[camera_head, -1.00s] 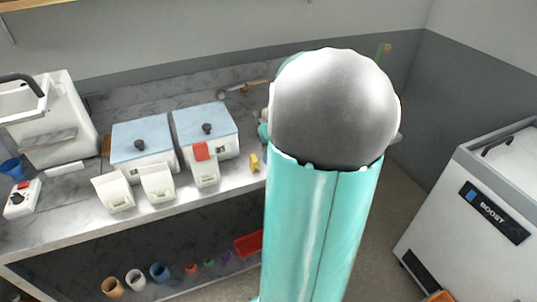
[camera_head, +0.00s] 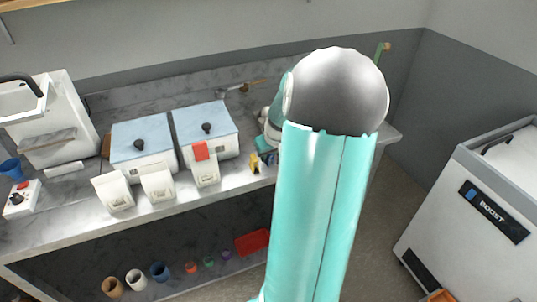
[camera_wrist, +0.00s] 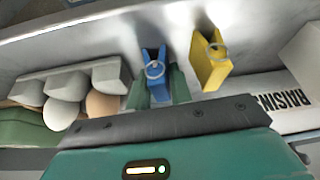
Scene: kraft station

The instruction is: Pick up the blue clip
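The blue clip (camera_wrist: 154,76), with a metal ring on it, shows in the wrist view near the middle. My gripper (camera_wrist: 158,88) has its two green fingers apart, one on each side of the blue clip. The left finger looks very close to the clip; I cannot tell if it touches. A small gap seems to show at the right finger. In the head view, my gripper (camera_head: 265,153) is low over the counter's front edge, partly hidden behind my arm, and the blue clip is hard to make out there.
A yellow clip (camera_wrist: 210,58) stands just right of the blue one. An egg carton (camera_wrist: 75,80) with eggs is at left, and a box marked RAISINS (camera_wrist: 290,108) at right. On the counter (camera_head: 80,213), white bins (camera_head: 157,183) stand left of my gripper.

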